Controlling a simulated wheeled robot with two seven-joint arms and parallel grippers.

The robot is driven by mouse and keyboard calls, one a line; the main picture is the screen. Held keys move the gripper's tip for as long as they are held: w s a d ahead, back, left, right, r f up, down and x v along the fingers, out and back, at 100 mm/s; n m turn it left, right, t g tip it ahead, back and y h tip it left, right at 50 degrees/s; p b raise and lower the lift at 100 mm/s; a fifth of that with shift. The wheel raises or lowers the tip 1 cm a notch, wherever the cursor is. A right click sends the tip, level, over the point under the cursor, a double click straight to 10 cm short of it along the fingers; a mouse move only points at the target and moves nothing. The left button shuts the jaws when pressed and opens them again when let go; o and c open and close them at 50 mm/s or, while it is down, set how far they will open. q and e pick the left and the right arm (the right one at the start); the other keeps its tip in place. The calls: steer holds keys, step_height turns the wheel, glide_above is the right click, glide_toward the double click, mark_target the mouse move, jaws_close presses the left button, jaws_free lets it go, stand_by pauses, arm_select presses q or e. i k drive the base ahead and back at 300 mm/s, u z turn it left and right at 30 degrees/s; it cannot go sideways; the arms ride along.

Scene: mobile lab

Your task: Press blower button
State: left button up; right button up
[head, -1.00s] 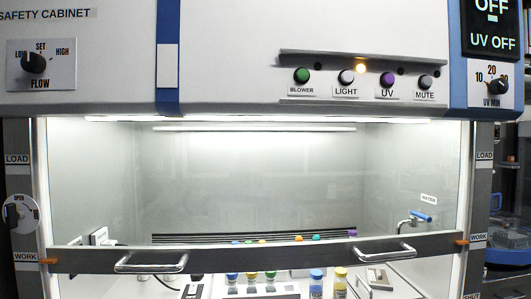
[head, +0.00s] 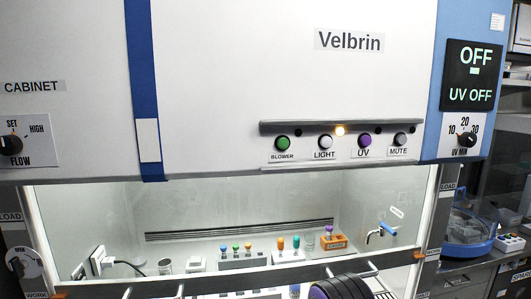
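The green blower button (head: 283,143) is on the control strip (head: 340,128) of the safety cabinet, above a label reading BLOWER. It is the leftmost of the row, with the white light button (head: 325,142), the purple UV button (head: 364,141) and the grey mute button (head: 400,140) to its right. An amber lamp glows above, between the light and UV buttons; the lamp spot above the blower button is dark. A dark ribbed part, which looks like one of my arm links, shows at the bottom edge. Neither gripper's fingers are in view.
The sash (head: 220,283) with its handles crosses the lower front. Behind it are racks with coloured-cap tubes, an orange holder (head: 334,241) and a blue-handled tap (head: 388,230). A flow knob (head: 10,145) and a UV timer knob (head: 467,140) flank the panel. The space before the buttons looks clear.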

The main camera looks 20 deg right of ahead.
mark_target(283, 144)
steer(key=u, duration=0.75)
steer(key=k, duration=1.05)
steer(key=z, duration=1.2)
